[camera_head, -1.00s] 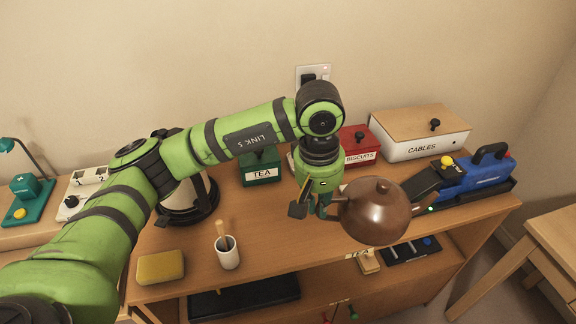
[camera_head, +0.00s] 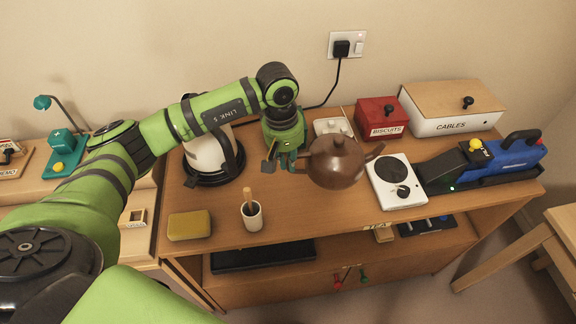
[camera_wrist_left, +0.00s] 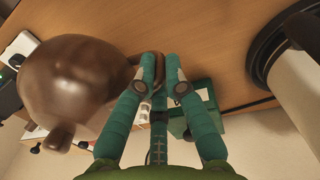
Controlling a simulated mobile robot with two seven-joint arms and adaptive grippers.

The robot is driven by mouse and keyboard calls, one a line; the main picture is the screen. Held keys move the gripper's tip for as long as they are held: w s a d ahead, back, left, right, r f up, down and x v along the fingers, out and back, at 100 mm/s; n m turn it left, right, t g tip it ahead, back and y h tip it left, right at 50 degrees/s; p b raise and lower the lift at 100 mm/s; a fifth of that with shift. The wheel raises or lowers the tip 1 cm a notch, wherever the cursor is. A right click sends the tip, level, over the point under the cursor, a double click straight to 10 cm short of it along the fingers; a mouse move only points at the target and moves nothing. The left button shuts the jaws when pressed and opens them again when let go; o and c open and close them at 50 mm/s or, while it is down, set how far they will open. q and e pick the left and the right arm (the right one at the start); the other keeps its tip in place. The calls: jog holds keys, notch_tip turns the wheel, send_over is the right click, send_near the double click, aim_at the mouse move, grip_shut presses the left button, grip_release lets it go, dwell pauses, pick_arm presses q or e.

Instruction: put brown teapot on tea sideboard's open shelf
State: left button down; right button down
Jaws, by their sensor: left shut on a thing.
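The brown teapot (camera_head: 337,162) hangs upright over the sideboard top, left of the white hot plate; I cannot tell its exact height. In the left wrist view the teapot (camera_wrist_left: 75,80) fills the left side. My left gripper (camera_head: 291,158) is shut on its handle, also seen in the left wrist view (camera_wrist_left: 160,72). The tea sideboard (camera_head: 310,222) has an open shelf (camera_head: 330,252) below its top. A black tray (camera_head: 262,256) lies on the shelf's left part, with a dark panel (camera_head: 427,226) farther right. My right gripper is not in view.
A white cup (camera_head: 252,217) with a brown stick and a yellow sponge (camera_head: 189,225) stand near the front edge. A kettle (camera_head: 208,153), hot plate (camera_head: 396,181), red biscuits box (camera_head: 381,119) and blue tool (camera_head: 490,160) surround the teapot. The shelf's middle looks clear.

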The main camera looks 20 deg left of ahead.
aim_at(288, 171)
pick_arm(q)
jog(key=shift+f, duration=0.25)
notch_tip(288, 171, down, 2)
jog(key=shift+f+p, duration=0.15)
jog(key=shift+p, duration=0.6)
jog(key=shift+f, duration=0.55)
jog(key=c, duration=1.3)
grip_release()
jog(key=shift+f, duration=0.1)
